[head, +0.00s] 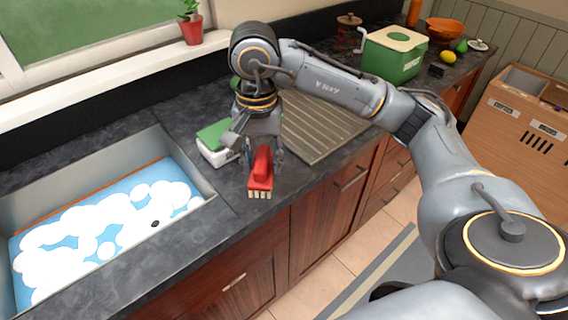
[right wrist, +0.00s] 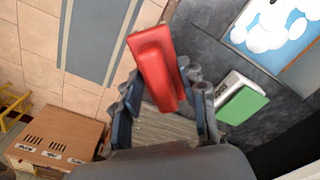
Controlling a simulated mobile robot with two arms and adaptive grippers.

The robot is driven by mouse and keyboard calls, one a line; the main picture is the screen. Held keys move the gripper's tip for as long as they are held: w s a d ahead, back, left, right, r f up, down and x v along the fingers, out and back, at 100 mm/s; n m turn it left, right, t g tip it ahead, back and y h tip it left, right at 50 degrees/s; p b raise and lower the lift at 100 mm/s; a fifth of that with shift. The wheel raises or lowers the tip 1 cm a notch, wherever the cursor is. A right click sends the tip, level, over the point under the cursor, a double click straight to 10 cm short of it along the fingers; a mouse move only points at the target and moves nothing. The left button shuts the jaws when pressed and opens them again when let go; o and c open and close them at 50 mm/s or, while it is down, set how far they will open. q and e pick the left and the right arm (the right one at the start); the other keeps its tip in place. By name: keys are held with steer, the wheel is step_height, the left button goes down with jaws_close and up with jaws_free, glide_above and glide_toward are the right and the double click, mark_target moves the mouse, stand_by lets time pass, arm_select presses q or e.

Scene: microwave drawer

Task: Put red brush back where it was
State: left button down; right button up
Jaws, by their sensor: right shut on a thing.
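A red brush (head: 261,172) with pale bristles is held in my right gripper (head: 263,156), close above the dark counter at its front edge, right of the sink. In the right wrist view the red brush (right wrist: 156,66) sits between the two fingers of my right gripper (right wrist: 168,105). The gripper is shut on it. I cannot tell whether the bristles touch the counter. My left gripper is not in view.
A sink (head: 190,150) with foamy blue water is at the left. A white and green sponge holder or box (head: 215,143) stands just left of the gripper. A ridged drainboard (head: 318,128) lies to the right, with a green box (head: 393,54) beyond it.

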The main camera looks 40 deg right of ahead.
steer(key=w+d+f+p, duration=0.2)
steer(key=w+d+f, duration=0.2)
steer(key=w+d+f+p, duration=0.2)
steer(key=w+d+f, duration=0.2)
steer(key=d, duration=0.1)
steer(key=shift+w+f+p, duration=0.15)
steer(key=shift+f+p, duration=0.1)
steer(key=shift+p, duration=0.05)
steer(key=shift+w+f, duration=0.1)
steer(key=shift+f, duration=0.15)
steer(key=shift+w+d+f+p, duration=0.1)
steer(key=shift+d+f+p, duration=0.1)
steer(key=shift+f+p, duration=0.2)
step_height(320, 180, down, 2)
steer(key=shift+f+p, duration=0.1)
steer(key=shift+p, duration=0.75)
steer(key=shift+f, duration=0.2)
steer(key=shift+f, duration=0.1)
